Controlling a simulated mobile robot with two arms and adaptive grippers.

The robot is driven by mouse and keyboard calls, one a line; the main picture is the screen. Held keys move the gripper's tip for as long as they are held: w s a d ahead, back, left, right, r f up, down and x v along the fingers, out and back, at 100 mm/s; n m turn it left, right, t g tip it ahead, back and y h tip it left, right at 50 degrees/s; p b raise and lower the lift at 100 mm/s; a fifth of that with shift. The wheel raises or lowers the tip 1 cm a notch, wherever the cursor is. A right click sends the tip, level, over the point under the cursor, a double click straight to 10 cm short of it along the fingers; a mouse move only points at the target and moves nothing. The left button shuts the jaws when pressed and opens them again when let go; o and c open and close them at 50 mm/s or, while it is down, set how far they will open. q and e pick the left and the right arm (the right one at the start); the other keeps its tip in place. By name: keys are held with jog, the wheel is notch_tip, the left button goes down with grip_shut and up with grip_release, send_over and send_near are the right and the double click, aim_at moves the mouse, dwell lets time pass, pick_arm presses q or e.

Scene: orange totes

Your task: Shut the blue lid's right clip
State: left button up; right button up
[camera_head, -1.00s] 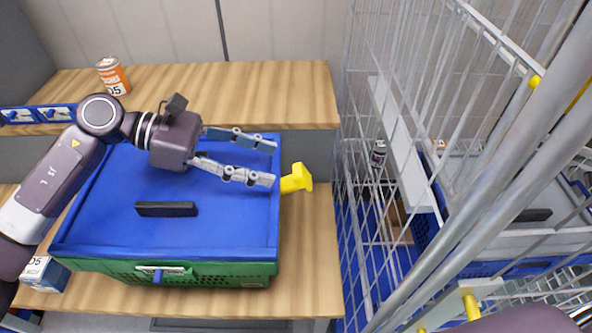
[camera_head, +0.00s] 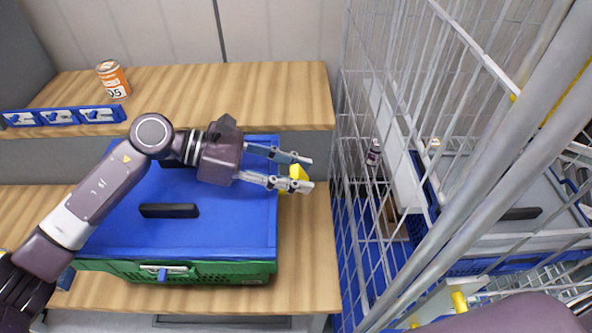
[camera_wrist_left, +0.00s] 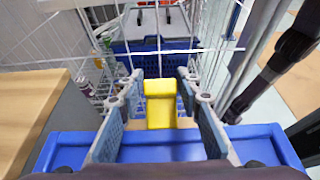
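The blue lid (camera_head: 222,221) lies on the green crate (camera_head: 225,270) on the wooden table. Its right clip (camera_head: 299,174) is yellow and sticks out past the lid's right edge. My left gripper (camera_head: 309,173) is open above that edge, with its two fingers on either side of the clip. In the left wrist view the yellow clip (camera_wrist_left: 160,105) stands between the two open fingers (camera_wrist_left: 160,97), with a gap on each side. The fingers hide part of the clip in the head view. My right gripper does not show.
A tall wire cage trolley (camera_head: 385,200) stands close to the table's right side. A strip of bare table (camera_head: 312,240) lies right of the crate.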

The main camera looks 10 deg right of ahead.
aim_at(303, 178)
pick_arm(q)
jog(key=c, duration=0.7)
jog(key=shift+o, duration=0.2)
jog(key=shift+d, duration=0.1)
jog(key=shift+s+d+f+t+y, duration=0.1)
jog(key=shift+d+f+t+y, duration=0.15)
jog(key=shift+y, duration=0.75)
jog(key=shift+d+f+t+y, duration=0.25)
jog(key=shift+d+f+y, duration=0.15)
jog(key=shift+y, duration=0.7)
jog(key=shift+s+d+f+y+b, duration=0.1)
jog(key=shift+f+y+b, duration=0.15)
jog(key=shift+y+b, duration=0.25)
jog(key=shift+d+f+y+b, duration=0.1)
jog(key=shift+f+y+b, duration=0.15)
jog(key=shift+y, duration=0.45)
jog(key=shift+t, duration=0.3)
